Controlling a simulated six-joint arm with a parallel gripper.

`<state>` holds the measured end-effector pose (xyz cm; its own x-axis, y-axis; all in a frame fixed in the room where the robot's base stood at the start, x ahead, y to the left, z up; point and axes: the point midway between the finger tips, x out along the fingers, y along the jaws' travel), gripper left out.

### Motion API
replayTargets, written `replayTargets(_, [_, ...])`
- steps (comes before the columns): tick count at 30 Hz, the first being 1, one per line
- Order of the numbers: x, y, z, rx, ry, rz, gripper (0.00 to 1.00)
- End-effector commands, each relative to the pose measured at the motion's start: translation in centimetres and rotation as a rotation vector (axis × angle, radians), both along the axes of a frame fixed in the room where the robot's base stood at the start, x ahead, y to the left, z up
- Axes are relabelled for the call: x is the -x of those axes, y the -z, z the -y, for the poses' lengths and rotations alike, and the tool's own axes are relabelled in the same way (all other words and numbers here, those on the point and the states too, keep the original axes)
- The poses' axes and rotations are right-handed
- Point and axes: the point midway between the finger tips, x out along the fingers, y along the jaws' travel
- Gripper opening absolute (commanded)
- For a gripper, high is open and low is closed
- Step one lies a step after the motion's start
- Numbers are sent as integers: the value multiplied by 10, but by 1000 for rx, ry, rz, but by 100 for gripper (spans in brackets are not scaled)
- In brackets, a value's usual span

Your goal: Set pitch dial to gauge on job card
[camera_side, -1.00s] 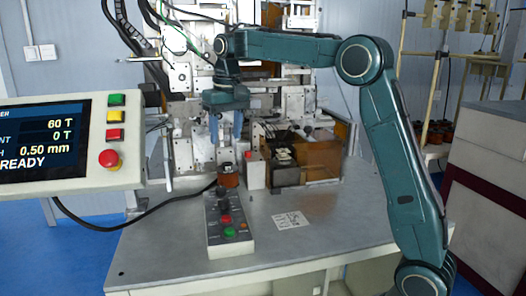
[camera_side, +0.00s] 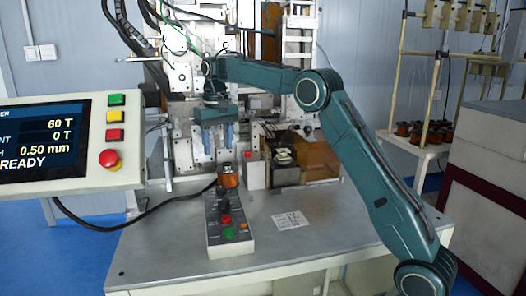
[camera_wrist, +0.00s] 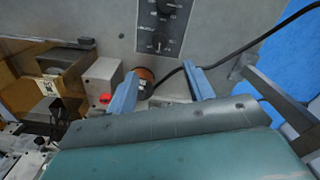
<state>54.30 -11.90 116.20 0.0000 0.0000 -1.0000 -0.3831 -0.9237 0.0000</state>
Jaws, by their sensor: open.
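The control box (camera_side: 228,240) stands on the table with black knobs on its far part and red, green and orange buttons nearer. In the wrist view, one knob (camera_wrist: 158,43) with a white pointer and scale marks sits on a dark plate; a second knob (camera_wrist: 166,6) is at the top edge. I cannot read which one is the pitch dial. The job card (camera_side: 290,220) lies flat right of the box; its print is too small to read. My gripper (camera_side: 216,149) is open and empty, above and behind the box; its blue fingers also show in the wrist view (camera_wrist: 160,72).
A copper-coloured coil (camera_side: 228,178) stands just behind the box, below my gripper. A pale block with a red button (camera_side: 254,170) and an amber-sided fixture (camera_side: 318,160) stand to its right. The front table is clear.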

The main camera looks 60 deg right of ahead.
Motion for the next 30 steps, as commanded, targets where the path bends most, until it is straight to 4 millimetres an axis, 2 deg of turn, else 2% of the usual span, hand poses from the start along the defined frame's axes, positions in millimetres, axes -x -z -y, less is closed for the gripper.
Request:
replayTargets(7, [1,22,0,-1,0,-2,52])
replayTargets(24, [1,105,0,-1,0,-3,52])
replayTargets(30, [1,124,0,-1,0,-2,52])
